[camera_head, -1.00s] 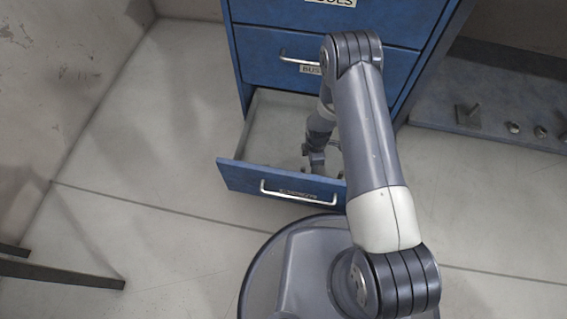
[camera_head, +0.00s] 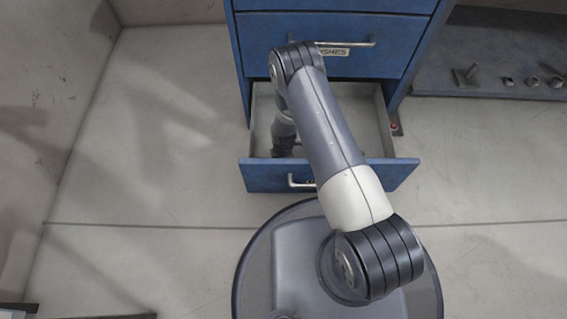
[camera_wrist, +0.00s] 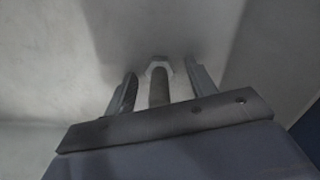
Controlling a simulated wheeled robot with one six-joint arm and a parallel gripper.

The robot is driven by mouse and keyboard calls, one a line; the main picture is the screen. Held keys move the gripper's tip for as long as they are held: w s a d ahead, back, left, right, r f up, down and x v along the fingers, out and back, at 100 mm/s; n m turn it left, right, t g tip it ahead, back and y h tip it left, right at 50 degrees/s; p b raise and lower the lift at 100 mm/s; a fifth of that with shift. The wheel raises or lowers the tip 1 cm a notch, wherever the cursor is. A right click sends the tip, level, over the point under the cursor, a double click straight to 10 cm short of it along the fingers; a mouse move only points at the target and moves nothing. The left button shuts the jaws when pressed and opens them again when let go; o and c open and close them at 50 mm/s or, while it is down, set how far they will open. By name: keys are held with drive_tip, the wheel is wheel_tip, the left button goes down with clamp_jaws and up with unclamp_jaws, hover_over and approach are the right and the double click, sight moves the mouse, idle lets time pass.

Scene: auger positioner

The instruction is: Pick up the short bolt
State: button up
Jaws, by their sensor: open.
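The open bottom drawer (camera_head: 400,176) of the blue cabinet is in front of me in the head view. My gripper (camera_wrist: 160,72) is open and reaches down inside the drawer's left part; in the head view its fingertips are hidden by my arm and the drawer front. In the wrist view, a grey bolt-like piece (camera_wrist: 158,90), with a six-sided end and a darker shank, shows between the two fingers, apart from both. I cannot tell its length or whether it is the short bolt. No bolt shows in the drawer in the head view.
The blue cabinet's closed drawer (camera_head: 385,62) above has a bar handle and a label. A grey shelf (camera_head: 480,55) with several small metal parts is at the right. The drawer's right interior (camera_head: 368,118) looks empty.

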drive_tip(key=shift+r, duration=0.1)
drive_tip(key=c, duration=1.1)
